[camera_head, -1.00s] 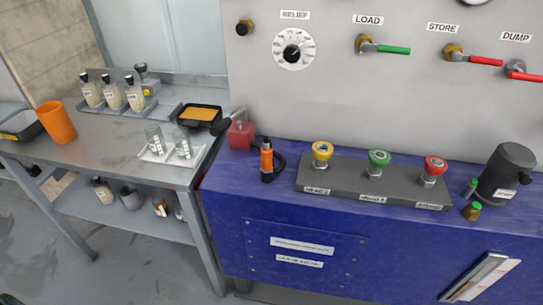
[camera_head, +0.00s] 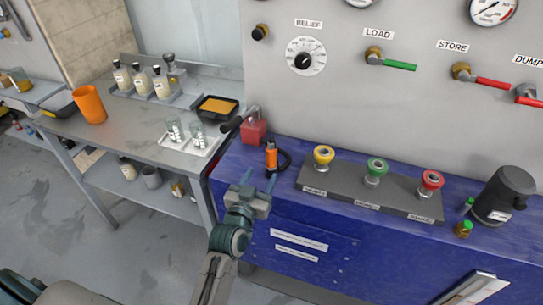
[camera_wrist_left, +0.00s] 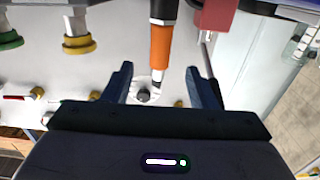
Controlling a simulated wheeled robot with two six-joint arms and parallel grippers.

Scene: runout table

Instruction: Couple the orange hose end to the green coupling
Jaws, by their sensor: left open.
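The orange hose end (camera_head: 271,156) stands upright on the blue bench top, left of the coupling block, with a black hose behind it. The green coupling (camera_head: 376,167) is the middle one on the dark block, between the yellow coupling (camera_head: 323,156) and the red coupling (camera_head: 431,181). My left gripper (camera_head: 259,180) is open and empty, in front of and below the hose end in the head view. In the left wrist view the orange hose end (camera_wrist_left: 162,47) shows beyond the open fingers (camera_wrist_left: 158,76), roughly between them and apart from both. My right gripper is not visible.
A red block with a black lever (camera_head: 254,130) stands just left of the hose end. A dark cylindrical canister (camera_head: 503,193) and small green-capped bottles stand at the bench's right. The panel with valve levers (camera_head: 392,64) rises behind. A side table (camera_head: 124,133) holds bottles and trays.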

